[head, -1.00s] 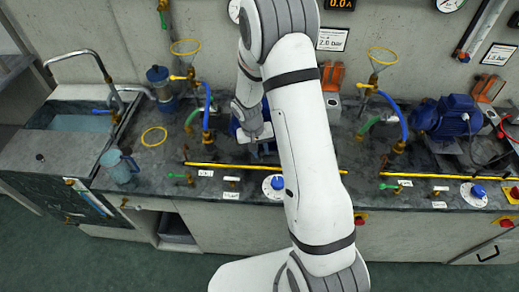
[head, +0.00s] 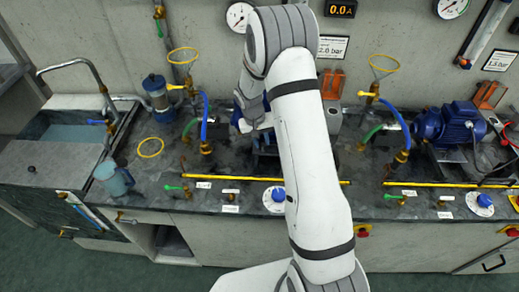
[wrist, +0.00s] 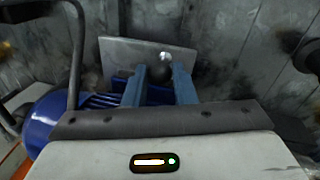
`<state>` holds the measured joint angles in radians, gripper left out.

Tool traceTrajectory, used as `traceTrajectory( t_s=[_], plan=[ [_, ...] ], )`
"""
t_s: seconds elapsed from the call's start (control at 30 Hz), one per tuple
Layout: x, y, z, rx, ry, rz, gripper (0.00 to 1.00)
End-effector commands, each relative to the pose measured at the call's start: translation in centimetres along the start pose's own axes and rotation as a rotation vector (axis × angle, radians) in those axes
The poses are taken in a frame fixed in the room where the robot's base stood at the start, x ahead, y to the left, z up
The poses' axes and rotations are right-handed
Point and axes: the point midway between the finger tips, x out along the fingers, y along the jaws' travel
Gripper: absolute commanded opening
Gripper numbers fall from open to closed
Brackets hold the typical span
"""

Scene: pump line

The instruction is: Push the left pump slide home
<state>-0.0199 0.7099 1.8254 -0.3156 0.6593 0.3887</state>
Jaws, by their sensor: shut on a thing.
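In the wrist view, my gripper (wrist: 160,74) has its two blue-grey fingers on either side of a round metal knob (wrist: 162,61) and is shut on it. A flat grey plate (wrist: 118,54) stands just behind the knob. The blue finned body of the left pump (wrist: 50,120) shows at the lower left, partly covered by my gripper. In the head view, the left pump (head: 237,114) is mostly hidden behind my arm at the middle of the counter. Whether the slide is fully in cannot be told.
A second blue pump (head: 450,122) stands at the right. A yellow bar (head: 400,184) runs along the counter front. A blue dial (head: 277,195) sits near the front edge.

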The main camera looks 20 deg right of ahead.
Motion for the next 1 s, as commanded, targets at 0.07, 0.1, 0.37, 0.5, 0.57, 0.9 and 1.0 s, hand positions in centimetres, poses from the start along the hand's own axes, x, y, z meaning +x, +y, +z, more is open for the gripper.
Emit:
traceTrajectory(
  t_s=[0.07, 0.1, 0.37, 0.5, 0.57, 0.9, 1.0],
  plan=[
    [0.1, 0.1, -0.4, -0.001, 0.006, 0.0, 0.0],
    [0.1, 0.1, -0.4, -0.002, 0.006, 0.0, 0.0],
    [-0.1, 0.1, -0.6, -0.002, 0.01, -0.001, 0.27],
    [0.0, 0.1, -0.5, -0.001, 0.008, -0.001, 0.38],
    [0.0, 0.1, -0.4, -0.001, 0.007, -0.001, 0.43],
    [-0.4, 0.1, -0.4, 0.0, 0.005, 0.0, 0.45],
    [-1.7, 0.1, -0.4, 0.0, 0.008, -0.001, 0.45]
  ],
)
